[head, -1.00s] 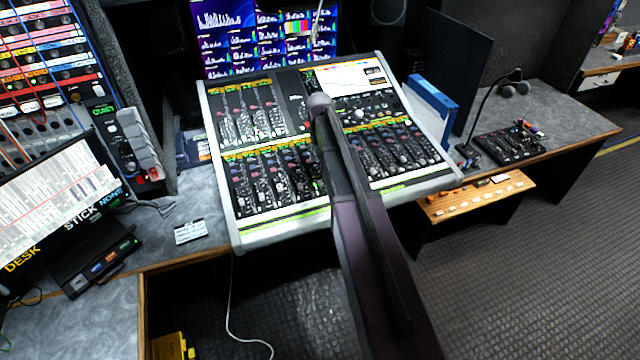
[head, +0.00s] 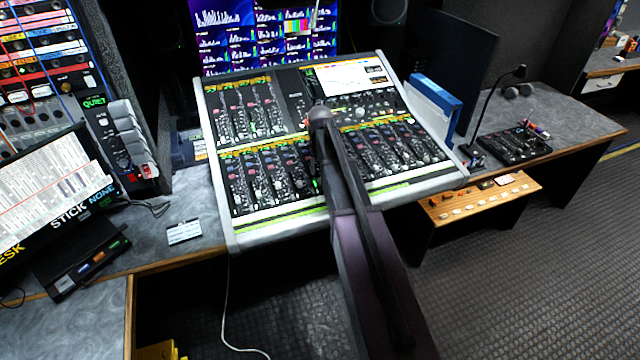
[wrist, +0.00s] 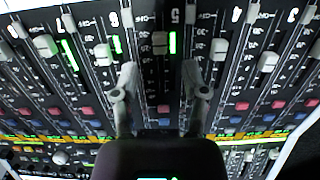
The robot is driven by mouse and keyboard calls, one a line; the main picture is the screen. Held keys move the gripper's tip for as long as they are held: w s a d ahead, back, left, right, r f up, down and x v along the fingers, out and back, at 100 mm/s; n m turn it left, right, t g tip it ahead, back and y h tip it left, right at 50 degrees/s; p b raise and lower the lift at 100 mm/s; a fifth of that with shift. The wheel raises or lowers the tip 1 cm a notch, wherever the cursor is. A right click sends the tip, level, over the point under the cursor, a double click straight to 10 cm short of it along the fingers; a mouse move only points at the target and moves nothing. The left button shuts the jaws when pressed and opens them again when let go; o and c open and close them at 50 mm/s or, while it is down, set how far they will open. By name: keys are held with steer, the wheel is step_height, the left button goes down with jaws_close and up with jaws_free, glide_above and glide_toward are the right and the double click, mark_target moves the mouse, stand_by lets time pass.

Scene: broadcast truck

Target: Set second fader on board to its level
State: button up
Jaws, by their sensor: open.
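The mixing console (head: 225,225) slopes up at the middle of the head view, with rows of channel strips and faders. The wrist view shows it close and upside down, with several numbered strips whose numbers fall toward the right. My gripper (wrist: 158,84) is open and empty over the console. Its two fingers straddle one strip near the number 5. Other fader caps stand at left (wrist: 103,55) and right (wrist: 218,50). In the head view my arm hides the gripper and part of the console.
A wooden shelf (head: 440,211) with a row of small controls sits low right of the console. A gooseneck microphone (head: 497,105) and a black control box (head: 520,147) stand on the right desk. Monitors are behind the console.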

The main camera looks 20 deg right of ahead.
mark_target(320, 180)
steer(key=shift+f+b, duration=2.1)
steer(key=shift+f, duration=0.35)
jaws_close()
